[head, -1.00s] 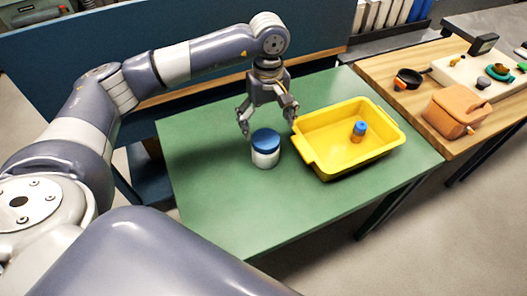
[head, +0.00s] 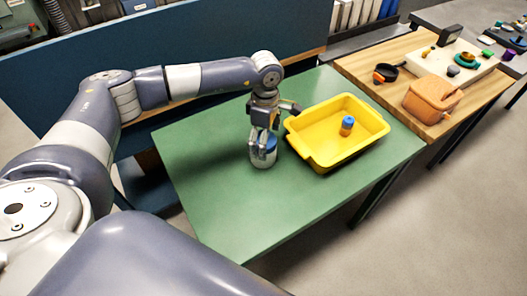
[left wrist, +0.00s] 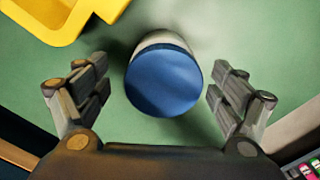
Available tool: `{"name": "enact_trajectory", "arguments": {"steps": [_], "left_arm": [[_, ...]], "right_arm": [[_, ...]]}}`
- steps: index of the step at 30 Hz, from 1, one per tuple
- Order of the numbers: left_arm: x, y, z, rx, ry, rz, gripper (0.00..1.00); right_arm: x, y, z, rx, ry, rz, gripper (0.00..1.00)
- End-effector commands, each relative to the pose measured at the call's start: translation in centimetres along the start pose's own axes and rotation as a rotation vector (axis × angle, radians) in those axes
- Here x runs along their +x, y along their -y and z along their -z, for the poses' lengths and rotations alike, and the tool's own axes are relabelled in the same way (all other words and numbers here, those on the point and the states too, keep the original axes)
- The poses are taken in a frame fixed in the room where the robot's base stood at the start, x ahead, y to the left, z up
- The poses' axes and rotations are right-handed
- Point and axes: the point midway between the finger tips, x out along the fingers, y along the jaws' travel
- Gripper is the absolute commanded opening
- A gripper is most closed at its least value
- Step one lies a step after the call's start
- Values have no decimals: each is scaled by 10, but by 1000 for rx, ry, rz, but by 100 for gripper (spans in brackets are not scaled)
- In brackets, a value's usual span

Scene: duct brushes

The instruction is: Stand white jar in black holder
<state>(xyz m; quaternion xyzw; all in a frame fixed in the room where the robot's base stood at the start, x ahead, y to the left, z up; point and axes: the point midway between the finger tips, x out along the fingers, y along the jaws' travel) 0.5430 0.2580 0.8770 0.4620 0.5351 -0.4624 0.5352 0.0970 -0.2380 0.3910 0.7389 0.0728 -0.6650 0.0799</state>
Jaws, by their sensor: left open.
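The white jar (head: 264,162) with a blue lid stands upright on the green table. My left gripper (head: 264,146) is over it, pointing down, with its fingers partly covering the lid in the head view. In the left wrist view the jar's blue lid (left wrist: 164,82) lies between the open fingers of the left gripper (left wrist: 158,98), with a gap on each side. A small black round dish (head: 386,72) sits on the wooden table at the right; I cannot tell if it is the black holder. My right gripper is not in view.
A yellow tray (head: 313,157) with a small blue-topped orange bottle (head: 347,126) is close to the right of the jar. The wooden table (head: 432,131) also bears an orange-brown container (head: 432,101) and a pale board (head: 467,76). The green table's front is clear.

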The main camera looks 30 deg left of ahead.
Motion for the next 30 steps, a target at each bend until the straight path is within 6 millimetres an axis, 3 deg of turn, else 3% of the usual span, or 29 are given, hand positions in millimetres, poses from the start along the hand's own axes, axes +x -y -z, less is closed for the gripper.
{"name": "enact_trajectory", "arguments": {"steps": [10,19,20,26,30], "left_arm": [[44,3,-4,3,-1,2,88],[52,2,-3,3,-1,0,88],[52,2,-3,3,-1,0,85],[52,2,-3,3,-1,0,40],[51,2,-3,2,0,-1,32]], "right_arm": [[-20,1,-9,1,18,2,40],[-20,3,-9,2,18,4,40],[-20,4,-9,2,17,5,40],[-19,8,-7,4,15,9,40],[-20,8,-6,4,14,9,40]]}}
